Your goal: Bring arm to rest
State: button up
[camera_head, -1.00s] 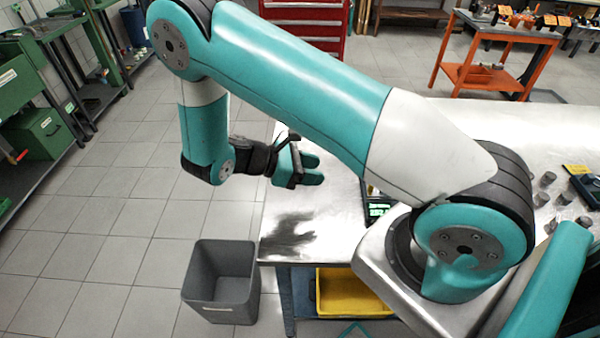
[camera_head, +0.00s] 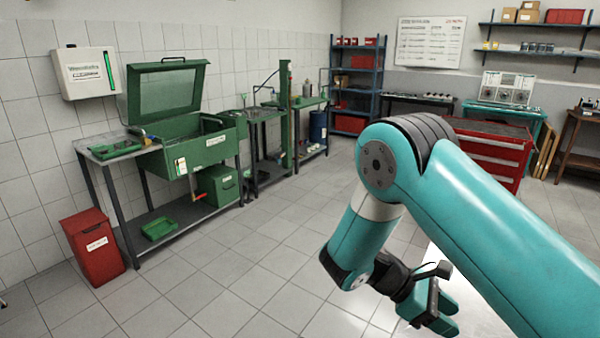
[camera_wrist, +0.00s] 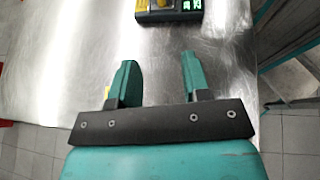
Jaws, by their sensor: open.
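My gripper (camera_head: 440,306) hangs from my bent teal arm at the lower right of the head view. In the wrist view my gripper (camera_wrist: 158,78) shows its two teal fingers apart, with nothing between them. Below them is the bare metal top of a table (camera_wrist: 60,65). A dark device with a green display (camera_wrist: 170,10) lies on that table at the top of the wrist view, beyond the fingertips and apart from them.
A green parts washer (camera_head: 180,145) with its lid raised stands at the left wall. A red bin (camera_head: 92,246) stands on the floor beside it. A red tool cabinet (camera_head: 490,155) stands behind my arm. The tiled floor (camera_head: 235,290) in the middle is clear.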

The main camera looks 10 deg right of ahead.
jog(key=s+a+r+m+t+y+b, duration=0.3)
jog(key=s+a+r+t+y, duration=0.3)
jog(key=s+a+r+y, duration=0.9)
notch_tip(320, 180, up, 3)
jog(key=shift+a+f+m+t, duration=0.1)
jog(key=shift+a+m+t, duration=0.3)
jog(key=shift+a+m, duration=0.45)
